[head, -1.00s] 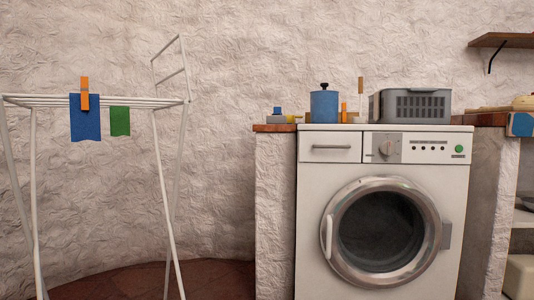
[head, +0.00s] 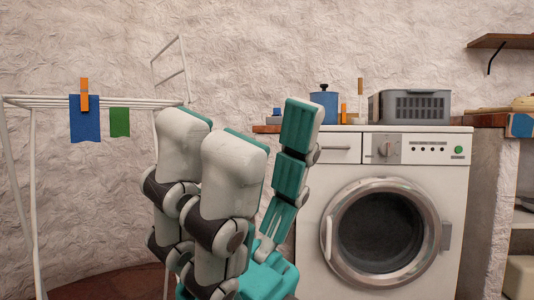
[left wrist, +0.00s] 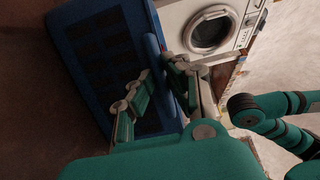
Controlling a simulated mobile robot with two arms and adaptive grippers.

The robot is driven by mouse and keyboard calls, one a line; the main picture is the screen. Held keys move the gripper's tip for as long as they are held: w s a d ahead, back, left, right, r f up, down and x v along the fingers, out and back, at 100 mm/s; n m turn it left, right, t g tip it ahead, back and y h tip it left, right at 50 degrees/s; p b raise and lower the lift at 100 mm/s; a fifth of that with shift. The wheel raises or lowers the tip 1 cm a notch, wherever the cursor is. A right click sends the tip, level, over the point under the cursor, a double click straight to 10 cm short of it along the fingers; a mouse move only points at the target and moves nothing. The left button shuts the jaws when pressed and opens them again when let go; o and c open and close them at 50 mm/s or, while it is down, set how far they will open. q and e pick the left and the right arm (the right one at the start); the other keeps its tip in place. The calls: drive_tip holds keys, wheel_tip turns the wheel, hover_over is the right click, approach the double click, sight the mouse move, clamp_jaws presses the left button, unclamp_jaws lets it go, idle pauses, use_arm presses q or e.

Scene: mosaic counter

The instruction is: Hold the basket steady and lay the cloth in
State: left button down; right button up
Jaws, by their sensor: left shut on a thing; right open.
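A blue slotted basket (left wrist: 95,25) fills the upper left of the left wrist view. My left gripper (left wrist: 155,80) is shut on its rim, with fingers on both sides of the wall. The inside of the basket is dark, and I cannot tell what it holds. In the head view a blue cloth (head: 85,122) hangs on a white drying rack (head: 30,101) under an orange peg (head: 84,95). A smaller green cloth (head: 120,122) hangs beside it. My right gripper (head: 248,125) is open and empty, its fingers pointing up, in front of the rack's right side and the counter.
A white washing machine (head: 345,183) with a round door stands at the right. A wooden shelf (head: 505,41) is on the wall.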

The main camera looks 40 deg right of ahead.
use_arm(q)
drive_tip(key=c, duration=1.3)
unclamp_jaws()
drive_tip(key=shift+o, duration=0.2)
drive_tip(key=v, duration=1.2)
